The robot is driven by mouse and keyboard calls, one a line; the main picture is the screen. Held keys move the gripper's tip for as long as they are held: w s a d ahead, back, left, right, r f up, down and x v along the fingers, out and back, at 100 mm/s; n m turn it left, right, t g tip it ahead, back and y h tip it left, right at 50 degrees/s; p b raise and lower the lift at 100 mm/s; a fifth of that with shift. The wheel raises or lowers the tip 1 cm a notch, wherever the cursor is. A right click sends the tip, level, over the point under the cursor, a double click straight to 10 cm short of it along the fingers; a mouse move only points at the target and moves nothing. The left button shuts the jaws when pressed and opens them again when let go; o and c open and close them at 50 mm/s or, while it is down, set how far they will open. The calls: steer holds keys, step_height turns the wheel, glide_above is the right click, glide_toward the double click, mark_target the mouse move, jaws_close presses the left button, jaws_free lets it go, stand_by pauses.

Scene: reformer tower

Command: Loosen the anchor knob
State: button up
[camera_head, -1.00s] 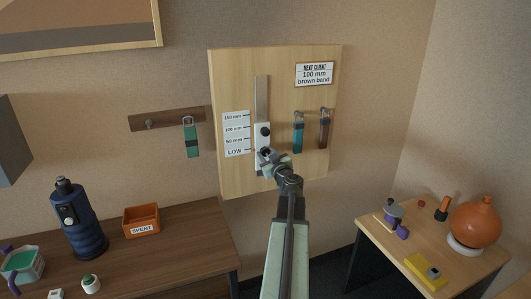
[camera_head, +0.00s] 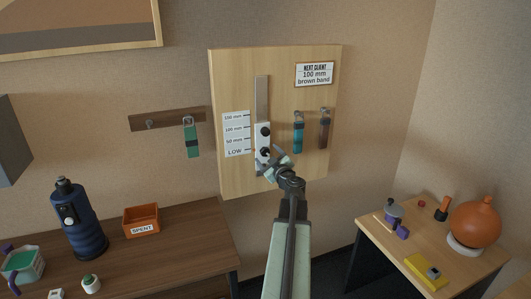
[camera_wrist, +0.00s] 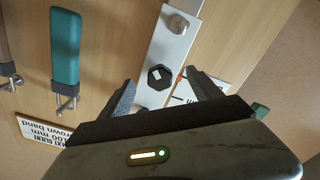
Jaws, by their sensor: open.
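A pale sliding plate (camera_head: 263,142) sits low on the vertical metal rail (camera_head: 262,98) of the wooden wall board. A round black knob (camera_head: 265,131) is on its upper part. In the wrist view, which appears upside down, a black knob (camera_wrist: 160,77) with a light mark lies ahead of my gripper (camera_wrist: 160,88), between the lines of its two spread fingers. A silvery knob or peg (camera_wrist: 178,23) shows farther along the plate. My gripper (camera_head: 268,158) is open and empty, in front of the lower plate, partly hiding it. I cannot tell whether the fingers touch anything.
A height scale (camera_head: 236,134) is left of the rail. A teal band (camera_head: 298,132) and a brown band (camera_head: 324,130) hang right of it, below a sign (camera_head: 314,74). A green band (camera_head: 192,138) hangs on a rack at left. Tables stand below on both sides.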

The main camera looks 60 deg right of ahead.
steer(key=v, duration=0.4)
steer(key=shift+s+a, duration=0.15)
steer(key=shift+s, duration=0.05)
stand_by(0.3)
steer(key=w+a+f+n+g+y+p, duration=0.15)
steer(key=w+a+y, duration=0.25)
steer(key=w+a, duration=0.5)
steer(key=w+a+f+n+y+p, duration=0.15)
steer(key=w+a+f+y, duration=0.35)
steer(key=a, duration=0.8)
steer(key=w+a+n+g+y+p, duration=0.1)
steer(key=w+a+y+p, duration=0.15)
steer(key=w+a, duration=0.7)
steer(key=a+f+g+y, duration=0.1)
steer(key=a+f+g, duration=0.1)
steer(key=a, duration=0.5)
steer(key=a+f+g+y, duration=0.2)
steer(key=a, duration=0.6)
steer(key=s+a+f+m+g+h+p, duration=0.1)
steer(key=s+a+g, duration=0.3)
steer(key=a, duration=0.5)
steer(key=s+a+f+m+g+h+p, duration=0.2)
steer(key=s+a+g+h+p, duration=0.1)
steer(key=s+a, duration=0.4)
steer(key=a+g, duration=0.1)
steer(key=a, duration=0.2)
steer(key=shift+p, duration=0.3)
